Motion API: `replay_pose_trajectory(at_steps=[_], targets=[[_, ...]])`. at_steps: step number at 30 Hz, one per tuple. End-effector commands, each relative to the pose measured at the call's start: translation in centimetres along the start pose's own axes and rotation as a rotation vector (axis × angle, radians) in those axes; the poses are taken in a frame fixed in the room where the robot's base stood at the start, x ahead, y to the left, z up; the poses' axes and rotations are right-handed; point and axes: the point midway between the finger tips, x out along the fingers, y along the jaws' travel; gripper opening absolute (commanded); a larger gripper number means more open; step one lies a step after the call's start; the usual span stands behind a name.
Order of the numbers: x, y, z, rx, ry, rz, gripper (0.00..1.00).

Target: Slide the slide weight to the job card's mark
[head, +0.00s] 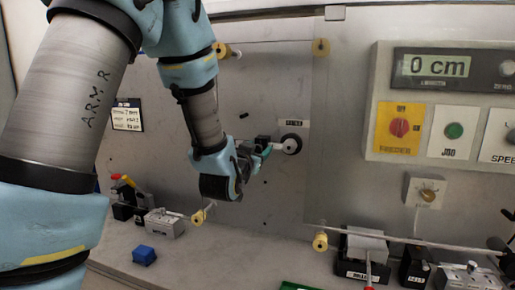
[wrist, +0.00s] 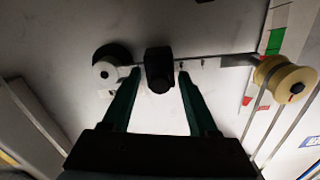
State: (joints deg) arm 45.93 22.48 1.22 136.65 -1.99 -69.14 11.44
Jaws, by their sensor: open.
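The slide weight is a small black block (wrist: 159,66) on a thin rod (wrist: 214,60) in the wrist view. My gripper (wrist: 158,78) is open, with one dark green finger on each side of the block; small gaps show, and I cannot tell whether either touches.
A yellow spool (wrist: 286,80) is at the rod's right end, beside a green, white and red strip (wrist: 275,42). A display (head: 440,66) reads 0 cm. Clamps and a blue block (head: 144,256) sit on the ledge below.

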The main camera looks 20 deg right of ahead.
Motion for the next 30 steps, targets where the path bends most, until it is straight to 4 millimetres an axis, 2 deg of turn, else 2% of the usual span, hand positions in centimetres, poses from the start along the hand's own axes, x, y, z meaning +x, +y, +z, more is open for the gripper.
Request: replay_pose_trajectory(at_steps=[2, 18, 30], targets=[[-0.01, 0.01, 0.01, 0.000, 0.000, 0.000, 0.59], [-0.03, 0.02, 0.00, 0.000, 0.000, 0.001, 0.00], [-0.04, 0.03, 0.00, 0.000, 0.000, 0.001, 0.00]])
